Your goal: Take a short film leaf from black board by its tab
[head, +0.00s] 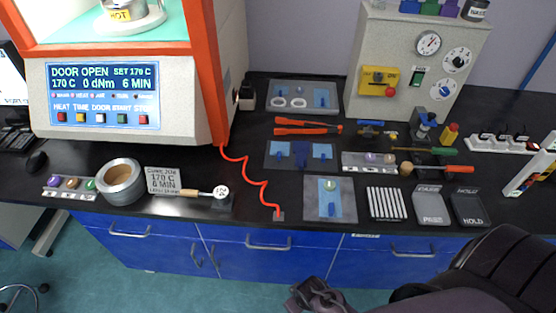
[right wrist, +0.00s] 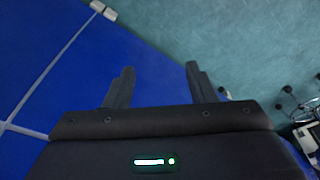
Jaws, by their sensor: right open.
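A dark board (head: 270,163) lies mid-bench in the head view, carrying light blue film leaves on its left (head: 280,149) and right (head: 322,151). A darker blue piece (head: 301,154) lies between them; which parts are tabs is too small to tell. My right gripper (head: 318,297) is low in the head view, in front of the blue cabinets and well away from the board. In the right wrist view, the right gripper (right wrist: 160,68) has its fingers spread with nothing between them, over blue cabinet and floor. My left gripper is not in view.
Orange-handled tongs (head: 308,127) lie just behind the board. A grey plate with blue film (head: 348,210) lies in front of it. A grey tray (head: 303,84) with rings stands behind. A red coiled cord (head: 250,175) runs left of the board. The rheometer (head: 120,95) fills the left.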

